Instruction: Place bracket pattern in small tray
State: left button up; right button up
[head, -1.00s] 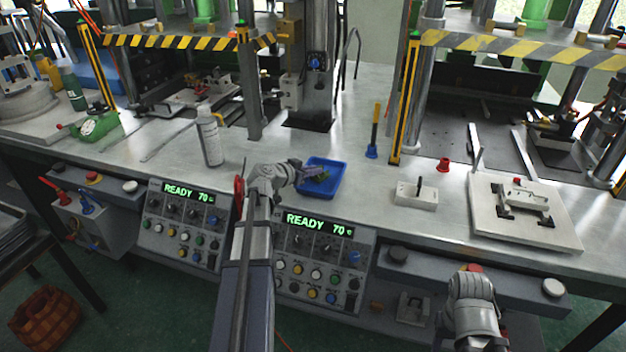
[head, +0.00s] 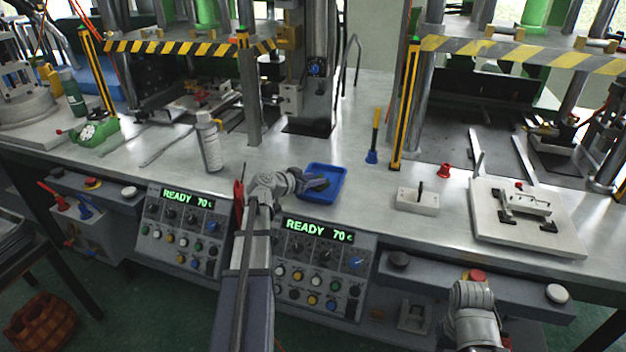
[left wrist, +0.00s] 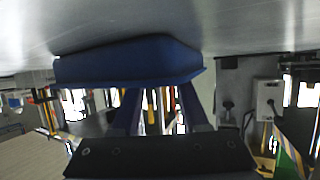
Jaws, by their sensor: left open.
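The small blue tray (head: 338,169) lies on the metal bench, in the middle of the head view. My left gripper (head: 322,184) is open at the tray's left side, its dark fingers over the near-left part of the tray. In the left wrist view the tray (left wrist: 130,62) shows edge-on, just beyond the two spread fingers (left wrist: 158,108). I see nothing between the fingers. I cannot make out the bracket pattern; the gripper and the tray wall hide part of the tray's inside. My right arm is at the lower right, and its fingers do not show.
A white spray bottle (head: 209,142) stands left of the left gripper. A white block (head: 417,200) and a pale plate with a fixture (head: 490,222) are to the right. A yellow-and-black post (head: 404,105) stands behind. Bench between tray and white block is clear.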

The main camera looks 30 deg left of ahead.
pick_arm(q)
jog(key=shift+r, duration=0.3)
jog(key=p+v, duration=0.4)
jog(key=v, duration=0.8)
jog(key=shift+f+p, duration=0.1)
jog(key=shift+p, duration=0.3)
